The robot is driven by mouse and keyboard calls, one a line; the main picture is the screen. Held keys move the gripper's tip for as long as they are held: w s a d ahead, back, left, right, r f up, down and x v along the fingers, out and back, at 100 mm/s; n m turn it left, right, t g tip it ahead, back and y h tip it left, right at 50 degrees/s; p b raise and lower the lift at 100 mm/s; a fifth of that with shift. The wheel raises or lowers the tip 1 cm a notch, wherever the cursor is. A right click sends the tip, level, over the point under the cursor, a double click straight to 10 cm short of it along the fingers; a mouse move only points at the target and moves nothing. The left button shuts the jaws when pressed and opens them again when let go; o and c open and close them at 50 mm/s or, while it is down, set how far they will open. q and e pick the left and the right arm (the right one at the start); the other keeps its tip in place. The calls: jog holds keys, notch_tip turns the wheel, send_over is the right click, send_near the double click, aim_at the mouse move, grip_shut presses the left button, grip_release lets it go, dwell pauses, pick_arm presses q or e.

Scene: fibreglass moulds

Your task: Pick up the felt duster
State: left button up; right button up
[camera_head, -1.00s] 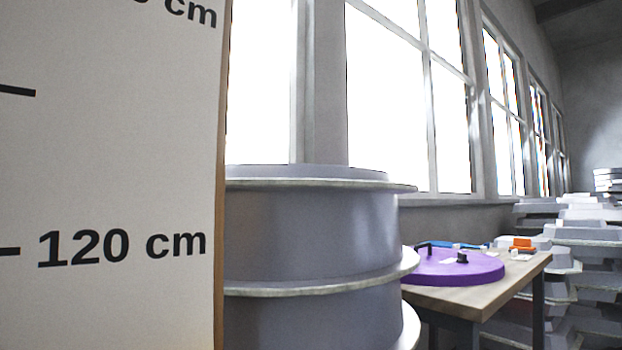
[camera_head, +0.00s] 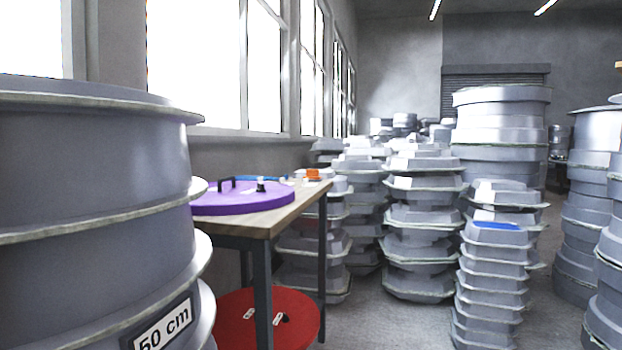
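I cannot make out the felt duster for certain. A wooden-topped table (camera_head: 268,218) stands left of the middle. On it lies a purple disc (camera_head: 232,203) with a black handle and a black knob. Behind the disc is a flat blue item (camera_head: 262,179), and near the table's far end a small orange item (camera_head: 313,174) with small white pieces by it. These are too small to identify. Neither of my grippers is in view.
Big round grey moulds (camera_head: 95,170) are stacked close on the left. A red disc (camera_head: 290,310) is low under the table. Bare floor (camera_head: 390,320) shows between table and stacks.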

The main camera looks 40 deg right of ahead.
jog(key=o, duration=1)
